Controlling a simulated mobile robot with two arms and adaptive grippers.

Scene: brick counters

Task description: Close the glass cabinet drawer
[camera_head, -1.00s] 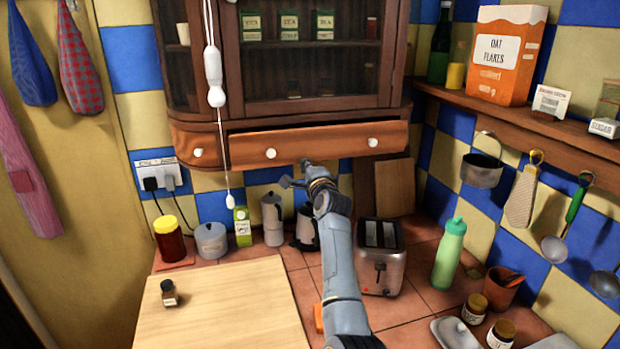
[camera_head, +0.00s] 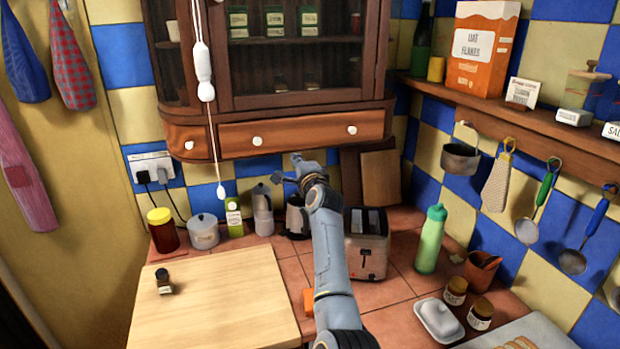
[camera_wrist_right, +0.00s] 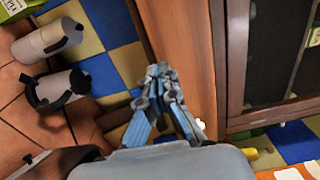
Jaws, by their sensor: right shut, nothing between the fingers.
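The glass cabinet (camera_head: 290,95) hangs on the tiled wall in the head view. Its wide wooden drawer (camera_head: 305,133) has two white knobs and sits at the bottom; its front looks flush or nearly flush with the cabinet frame. My right gripper (camera_head: 297,162) is shut and empty, just below the drawer's lower edge between the knobs. In the right wrist view the closed fingertips (camera_wrist_right: 160,72) show beside the drawer front (camera_wrist_right: 186,50); whether they touch it I cannot tell. One knob (camera_wrist_right: 200,125) shows partly behind the fingers. My left gripper is out of view.
A cutting board (camera_head: 215,305) lies front left. A pull cord (camera_head: 204,75) hangs before the cabinet's left part. A shelf (camera_head: 500,108) with hanging utensils is at right.

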